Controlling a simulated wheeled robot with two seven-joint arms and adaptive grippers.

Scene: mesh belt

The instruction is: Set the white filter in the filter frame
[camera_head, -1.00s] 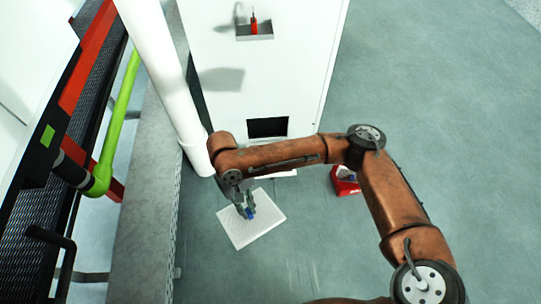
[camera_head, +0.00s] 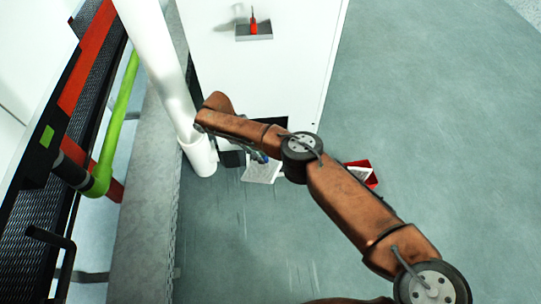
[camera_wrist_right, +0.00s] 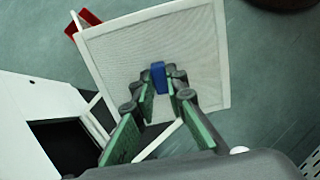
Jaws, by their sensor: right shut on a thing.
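The white filter is a flat square panel with a pale rim and a fine mesh face (camera_wrist_right: 120,55). A blue tab (camera_wrist_right: 158,72) stands up from its middle. My right gripper (camera_wrist_right: 160,88) is shut on this tab, its fingers on either side. In the head view the filter (camera_head: 260,173) shows in part below my right arm, in front of the white cabinet. There my right gripper (camera_head: 260,157) is mostly hidden by the arm. The dark opening (camera_wrist_right: 65,148) low in the cabinet shows at lower left in the wrist view. I cannot make out the filter frame clearly. My left gripper is not in view.
A red bin (camera_head: 366,172) stands on the floor right of the filter. A white post (camera_head: 165,70) and the belt machine are at left. The floor at right is clear.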

